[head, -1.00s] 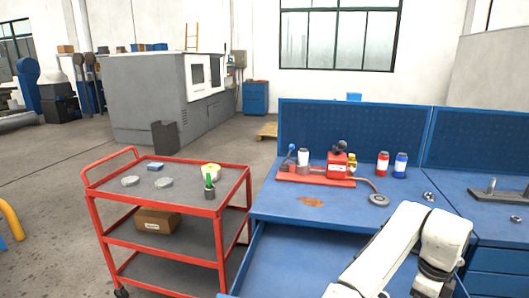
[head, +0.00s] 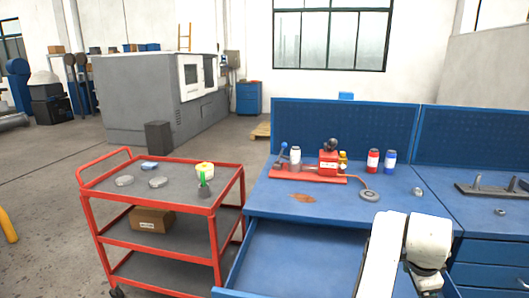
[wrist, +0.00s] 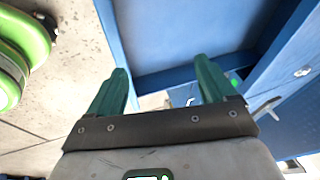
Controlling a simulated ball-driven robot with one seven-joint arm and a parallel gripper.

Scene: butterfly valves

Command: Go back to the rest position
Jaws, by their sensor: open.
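My gripper (wrist: 160,90) shows in the wrist view with its two green fingers apart and nothing between them. It points toward the blue bench's open drawer (wrist: 185,35) and its edge. In the head view my white arm reaches up at the lower right, in front of the blue workbench (head: 262,200) and its open drawer (head: 285,255). The gripper itself is out of the head view.
A red cart (head: 215,205) with two grey discs, a small blue item and a cup with a green handle stands left of the bench. The bench carries a red fixture (head: 327,162) and several bottles. Open floor (head: 50,210) lies left of the cart.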

